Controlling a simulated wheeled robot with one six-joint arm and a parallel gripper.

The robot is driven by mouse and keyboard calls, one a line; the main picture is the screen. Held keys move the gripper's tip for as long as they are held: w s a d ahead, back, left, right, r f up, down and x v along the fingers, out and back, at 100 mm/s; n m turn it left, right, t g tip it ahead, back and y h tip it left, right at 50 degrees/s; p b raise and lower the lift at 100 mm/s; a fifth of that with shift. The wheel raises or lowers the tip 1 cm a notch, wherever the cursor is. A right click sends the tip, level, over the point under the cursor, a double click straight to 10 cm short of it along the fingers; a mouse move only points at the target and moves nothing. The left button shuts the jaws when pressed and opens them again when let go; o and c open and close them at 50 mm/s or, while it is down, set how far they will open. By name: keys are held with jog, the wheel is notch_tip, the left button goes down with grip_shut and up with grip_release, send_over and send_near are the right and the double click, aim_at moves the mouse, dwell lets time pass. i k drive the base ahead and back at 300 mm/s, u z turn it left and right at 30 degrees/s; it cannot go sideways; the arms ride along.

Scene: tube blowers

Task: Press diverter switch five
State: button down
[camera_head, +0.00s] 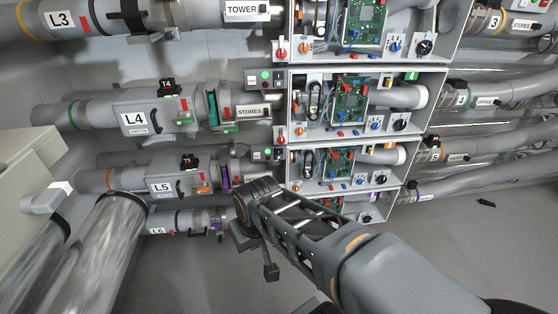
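The row labelled L5 (160,187) runs across the lower middle. A black piece marked T5 (188,160) sits on top of its pipe. A small grey switch box with a lit green button (267,154) is at the right end of this row, beside the open electronics cabinet (290,158). I cannot tell which control is diverter switch five, as no such label is readable. My gripper (262,252) is at the end of my arm, below and in front of this row, apart from the switch box. Its fingers are dark and partly hidden, so their opening is unclear.
Above is the L4 row (134,119) with a similar switch box (264,79). The L6 row (158,230) lies below, partly behind my arm. Clear vertical tubes (85,255) and a beige cabinet (25,165) stand at left. Grey floor shows at lower right.

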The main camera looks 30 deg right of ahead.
aim_at(278, 152)
jog(key=z, duration=0.75)
jog(key=i, duration=0.35)
jog(key=u, duration=0.75)
